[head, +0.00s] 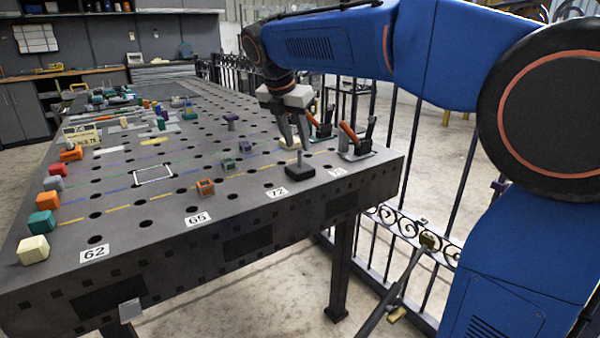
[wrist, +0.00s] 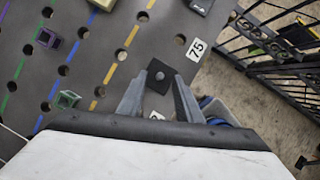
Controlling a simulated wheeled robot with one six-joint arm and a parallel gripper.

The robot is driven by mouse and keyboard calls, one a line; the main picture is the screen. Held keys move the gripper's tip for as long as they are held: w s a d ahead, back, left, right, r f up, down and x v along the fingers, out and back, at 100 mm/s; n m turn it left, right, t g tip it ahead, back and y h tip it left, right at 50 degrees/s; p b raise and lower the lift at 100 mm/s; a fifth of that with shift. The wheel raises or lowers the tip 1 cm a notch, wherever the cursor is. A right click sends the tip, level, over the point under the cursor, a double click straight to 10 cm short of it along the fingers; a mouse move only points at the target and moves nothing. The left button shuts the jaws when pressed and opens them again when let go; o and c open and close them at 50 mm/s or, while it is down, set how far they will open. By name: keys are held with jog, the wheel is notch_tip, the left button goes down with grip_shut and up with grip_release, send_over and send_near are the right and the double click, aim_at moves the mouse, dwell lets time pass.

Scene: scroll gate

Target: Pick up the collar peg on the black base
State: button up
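The collar peg (head: 300,158) is a short grey post standing upright on a square black base (head: 300,173), near the table's front right corner by the label 72. In the wrist view the black base (wrist: 157,84) shows from above, with the grey peg top (wrist: 160,75) at its middle. My gripper (head: 295,146) points down over the peg, its fingers apart and empty. In the wrist view my gripper (wrist: 160,78) has one finger on each side of the base in the picture. Whether the fingers touch the peg cannot be told.
Two toggle clamps with orange handles (head: 348,133) stand right of the peg. A cream block (head: 289,143) lies behind it. A black railing (head: 372,225) runs along the table's right side.

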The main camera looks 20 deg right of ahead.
aim_at(300, 151)
jog(key=x, duration=0.5)
jog(key=shift+s, duration=0.15)
jog(key=shift+c, duration=0.3)
grip_shut()
jog(key=shift+r, duration=0.1)
dwell(0.9)
